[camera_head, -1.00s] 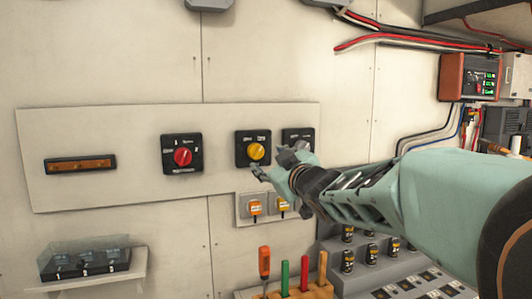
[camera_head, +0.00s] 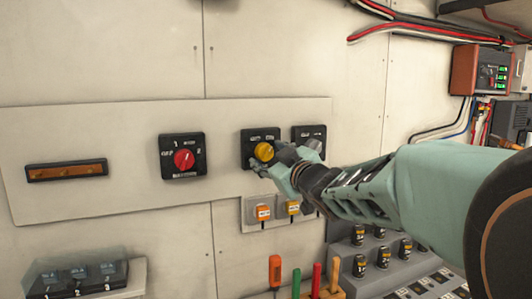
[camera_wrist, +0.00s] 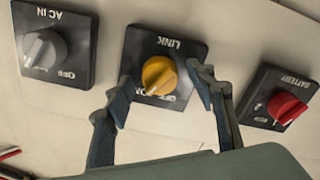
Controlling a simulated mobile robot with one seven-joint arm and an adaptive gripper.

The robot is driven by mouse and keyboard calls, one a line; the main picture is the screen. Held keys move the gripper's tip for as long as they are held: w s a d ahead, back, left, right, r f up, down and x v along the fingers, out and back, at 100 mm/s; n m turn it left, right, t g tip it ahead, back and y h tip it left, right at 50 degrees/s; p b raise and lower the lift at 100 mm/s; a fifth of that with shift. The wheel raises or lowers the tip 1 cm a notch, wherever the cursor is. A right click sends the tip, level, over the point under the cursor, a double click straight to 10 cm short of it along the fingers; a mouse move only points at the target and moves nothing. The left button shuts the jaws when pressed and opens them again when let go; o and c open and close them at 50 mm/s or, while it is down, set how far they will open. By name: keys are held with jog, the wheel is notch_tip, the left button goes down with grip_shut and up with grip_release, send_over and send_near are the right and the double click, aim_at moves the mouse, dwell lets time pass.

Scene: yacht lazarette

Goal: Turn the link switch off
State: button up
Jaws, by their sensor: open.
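The link switch is a yellow rotary knob (camera_head: 264,151) on a black square plate, in the middle of the wall panel. In the wrist view the yellow knob (camera_wrist: 159,76) sits at centre, upside down, with LINK above it and OFF/ON lettering partly hidden below. I cannot tell for sure which mark the knob points to. My gripper (camera_head: 272,168) is at the knob's lower right in the head view. In the wrist view my gripper (camera_wrist: 163,84) is open, one finger on each side of the knob. No clear contact shows.
The red battery switch (camera_head: 184,159) is left of the link plate. The grey AC IN knob (camera_wrist: 44,48) is on the other side, close to my gripper. Orange-tagged sockets (camera_head: 264,212) sit just below. Upright tool handles (camera_head: 275,270) stand lower down.

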jog(key=shift+w+a, duration=0.15)
jog(key=shift+w, duration=0.15)
jog(key=c, duration=1.2)
jog(key=shift+o, duration=0.2)
